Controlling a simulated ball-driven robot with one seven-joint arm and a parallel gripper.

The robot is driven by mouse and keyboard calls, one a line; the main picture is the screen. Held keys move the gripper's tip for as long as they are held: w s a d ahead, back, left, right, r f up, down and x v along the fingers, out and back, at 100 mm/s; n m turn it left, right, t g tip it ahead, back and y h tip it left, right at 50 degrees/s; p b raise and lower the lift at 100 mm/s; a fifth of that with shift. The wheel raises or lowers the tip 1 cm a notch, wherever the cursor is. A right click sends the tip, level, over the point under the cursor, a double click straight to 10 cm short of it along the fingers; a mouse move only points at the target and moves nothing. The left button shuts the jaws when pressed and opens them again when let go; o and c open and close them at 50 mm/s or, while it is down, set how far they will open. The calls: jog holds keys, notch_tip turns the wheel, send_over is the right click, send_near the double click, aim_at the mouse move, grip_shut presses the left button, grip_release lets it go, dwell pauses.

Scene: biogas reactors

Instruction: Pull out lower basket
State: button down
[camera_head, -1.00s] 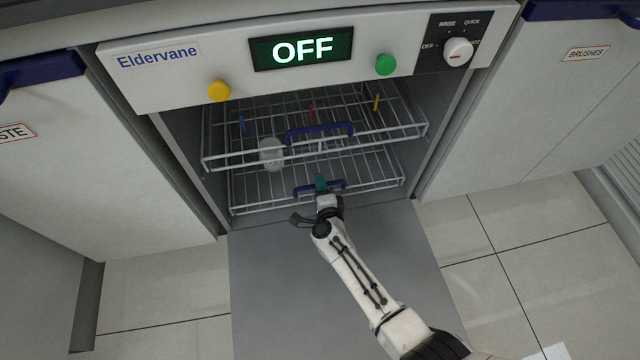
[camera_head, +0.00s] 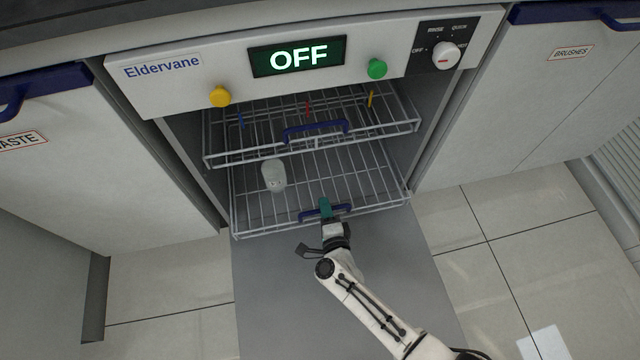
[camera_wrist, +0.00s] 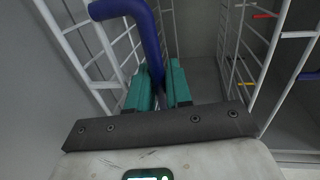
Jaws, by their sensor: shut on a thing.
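The lower basket (camera_head: 345,184) is a white wire rack inside the open washer, and its front edge stands out past the upper basket. It has a dark blue handle (camera_head: 340,211) at the middle of its front. My gripper (camera_head: 326,207) is at that handle, its teal fingers shut on it. In the wrist view the blue handle (camera_wrist: 136,16) runs down between the teal fingers of my gripper (camera_wrist: 158,92). A pale whitish vessel (camera_head: 273,176) stands in the lower basket, left of the middle.
The upper basket (camera_head: 378,134), with its own blue handle (camera_head: 316,131), sits above and further in. The lowered grey door (camera_head: 285,290) lies flat below the lower basket.

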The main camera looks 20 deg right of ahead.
jog(key=f+v, duration=0.2)
jog(key=v, duration=1.1)
jog(key=s+f+p+v, duration=0.1)
jog(key=f+v, duration=0.2)
jog(key=v, duration=1.1)
jog(key=shift+s+a, duration=0.25)
jog(key=shift+a, duration=0.05)
jog(key=c, duration=1.2)
grip_release()
jog(key=shift+p, duration=0.3)
